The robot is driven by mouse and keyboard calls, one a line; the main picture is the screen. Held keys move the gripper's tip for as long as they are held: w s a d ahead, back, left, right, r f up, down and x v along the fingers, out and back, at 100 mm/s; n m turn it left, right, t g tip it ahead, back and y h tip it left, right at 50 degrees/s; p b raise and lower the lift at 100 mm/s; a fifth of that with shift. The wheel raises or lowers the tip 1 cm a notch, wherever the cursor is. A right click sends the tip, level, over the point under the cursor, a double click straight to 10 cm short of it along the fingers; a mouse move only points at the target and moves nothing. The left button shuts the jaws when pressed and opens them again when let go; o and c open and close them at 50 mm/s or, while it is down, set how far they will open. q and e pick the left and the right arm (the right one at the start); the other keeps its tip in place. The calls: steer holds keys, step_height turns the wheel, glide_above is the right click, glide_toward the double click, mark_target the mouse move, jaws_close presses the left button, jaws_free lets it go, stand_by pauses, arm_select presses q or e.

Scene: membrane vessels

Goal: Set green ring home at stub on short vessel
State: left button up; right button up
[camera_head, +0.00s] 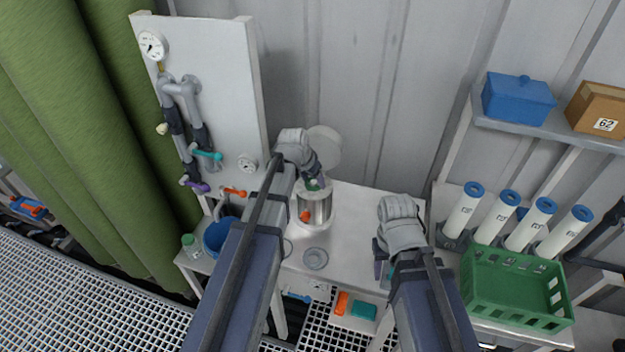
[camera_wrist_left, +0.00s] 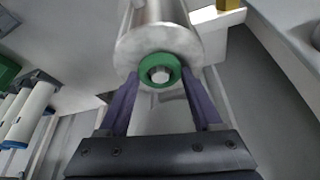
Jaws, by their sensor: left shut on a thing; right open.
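The short vessel (camera_head: 318,209) is a shiny metal cylinder standing upright on the white bench, with an orange part low on its side. My left gripper (camera_head: 315,185) is at the top of it, with its purple fingers shut on the green ring (camera_wrist_left: 160,71). In the left wrist view the fingers reach either side of the ring. The vessel (camera_wrist_left: 160,30) lies just beyond it, and the pale stub (camera_wrist_left: 160,74) shows through the ring's middle. How deep the ring sits on the stub I cannot tell. My right gripper (camera_head: 382,272) is open and empty over the bench's front right.
A grey flat ring (camera_head: 315,258) lies on the bench in front of the vessel. A panel (camera_head: 215,90) with pipes and valves stands left, above a blue bucket (camera_head: 217,237). A green crate (camera_head: 515,285) and several white tubes with blue ends (camera_head: 462,210) stand right.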

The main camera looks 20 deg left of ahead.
mark_target(307, 193)
arm_select(q)
steer(key=o, duration=1.4)
steer(key=p+v, duration=0.7)
steer(key=shift+s+r, duration=0.15)
steer(key=shift+r, duration=0.2)
steer(key=s+d+f+g+y+b, duration=0.1)
steer(key=s+d+f+b, duration=0.2)
steer(key=s, duration=0.4)
steer(key=s+d+f+g+y+b, duration=0.1)
steer(key=s+d+f+g+b, duration=0.1)
steer(key=s+d+f, duration=0.2)
steer(key=s+d+f+g+b, duration=0.1)
steer(key=s+d+f+b, duration=0.2)
steer(key=s+d, duration=0.4)
steer(key=shift+s+d+f+g+y+b, duration=0.1)
steer(key=shift+s+g+y+b, duration=0.1)
steer(key=shift+s, duration=0.45)
steer(key=shift+s+d+f+g+y+b, duration=0.1)
steer(key=shift+s+g+y, duration=0.1)
steer(key=shift+s, duration=0.45)
